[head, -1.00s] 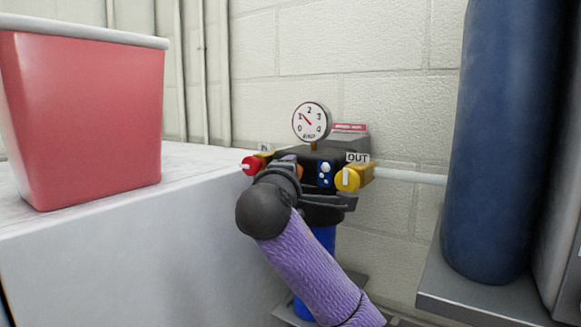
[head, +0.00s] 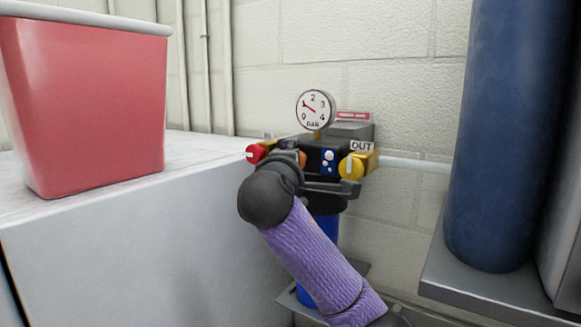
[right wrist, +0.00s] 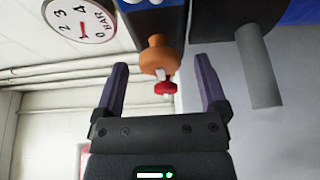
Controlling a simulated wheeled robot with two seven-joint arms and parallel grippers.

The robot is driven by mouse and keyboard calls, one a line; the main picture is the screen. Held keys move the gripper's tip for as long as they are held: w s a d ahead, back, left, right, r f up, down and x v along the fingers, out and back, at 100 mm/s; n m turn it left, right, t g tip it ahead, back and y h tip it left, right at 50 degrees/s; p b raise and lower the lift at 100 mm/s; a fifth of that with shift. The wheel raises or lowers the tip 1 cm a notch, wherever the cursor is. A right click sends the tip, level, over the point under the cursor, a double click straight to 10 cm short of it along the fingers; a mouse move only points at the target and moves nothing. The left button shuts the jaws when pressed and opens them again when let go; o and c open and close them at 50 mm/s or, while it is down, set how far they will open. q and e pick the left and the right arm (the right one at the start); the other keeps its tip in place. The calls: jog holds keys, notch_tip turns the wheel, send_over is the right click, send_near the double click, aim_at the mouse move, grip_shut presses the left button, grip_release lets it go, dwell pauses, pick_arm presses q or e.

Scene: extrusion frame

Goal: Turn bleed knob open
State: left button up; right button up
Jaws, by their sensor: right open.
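A black regulator block (head: 322,157) on a blue-bodied unit hangs at the wall in the middle of the head view. An orange knob (right wrist: 158,56) projects from its front, with a pale tip; I take it as the bleed knob. In the head view my gripper mostly hides it. My right gripper (right wrist: 161,72) is open, its two purple-grey fingers on either side of the orange knob with gaps to both; I cannot tell contact in depth. In the head view the right gripper (head: 312,177) is in front of the block. My left gripper is not in view.
A dial gauge (head: 315,110) stands on top. A red bin (head: 85,105) sits on a white cabinet at left. A blue cylinder (head: 508,130) stands at right.

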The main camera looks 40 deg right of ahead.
jog(key=b+v, duration=0.2)
jog(key=v, duration=0.7)
jog(key=shift+a+b, duration=0.2)
jog(key=shift+b, duration=0.15)
jog(key=shift+s, duration=0.1)
